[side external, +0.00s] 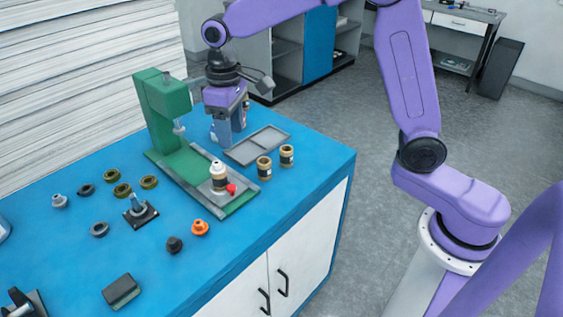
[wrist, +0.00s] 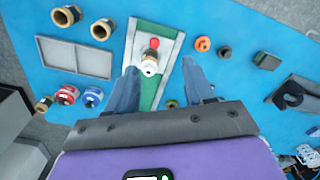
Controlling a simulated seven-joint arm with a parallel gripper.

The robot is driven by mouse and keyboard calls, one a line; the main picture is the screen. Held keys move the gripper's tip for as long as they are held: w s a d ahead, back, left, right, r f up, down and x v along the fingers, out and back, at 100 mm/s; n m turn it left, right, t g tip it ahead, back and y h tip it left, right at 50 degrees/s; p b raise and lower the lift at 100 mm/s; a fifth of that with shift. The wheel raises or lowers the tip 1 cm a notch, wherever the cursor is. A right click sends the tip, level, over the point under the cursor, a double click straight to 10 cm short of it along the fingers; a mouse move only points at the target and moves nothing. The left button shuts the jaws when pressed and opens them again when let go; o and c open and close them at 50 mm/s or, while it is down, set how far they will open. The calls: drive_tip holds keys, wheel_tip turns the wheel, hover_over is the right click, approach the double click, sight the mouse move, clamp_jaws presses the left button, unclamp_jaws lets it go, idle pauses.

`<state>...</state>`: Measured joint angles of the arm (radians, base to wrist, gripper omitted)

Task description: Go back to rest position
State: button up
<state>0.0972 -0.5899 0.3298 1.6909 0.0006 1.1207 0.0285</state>
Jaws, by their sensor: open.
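My gripper (side external: 228,138) is open and empty, above the blue workbench beside the green press (side external: 163,115) and near the grey tray. In the wrist view its two fingers (wrist: 160,88) are spread, pointing toward the press base. On the press base (side external: 241,201) stands a small brown and dark assembly with a white top (side external: 217,172), and a red knob (side external: 231,189) is beside it. The white top (wrist: 149,66) and red knob (wrist: 154,43) also show in the wrist view, between and beyond the fingers, not touching them.
The wrist view shows rolls with red (wrist: 67,94) and blue (wrist: 93,97) bands near the tray. Several rings, an orange part (side external: 200,228) and a dark block (side external: 121,291) lie at the left and front.

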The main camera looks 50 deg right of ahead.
drive_tip(key=s+d+f+n, duration=0.1)
drive_tip(key=s+d+n, duration=0.2)
drive_tip(key=s, duration=1.2)
drive_tip(key=s+d+f+n, duration=0.1)
drive_tip(key=s+d+n, duration=0.3)
drive_tip(key=s+d, duration=0.4)
drive_tip(key=s, duration=0.7)
drive_tip(key=shift+f, duration=0.25)
drive_tip(key=shift+w, duration=0.1)
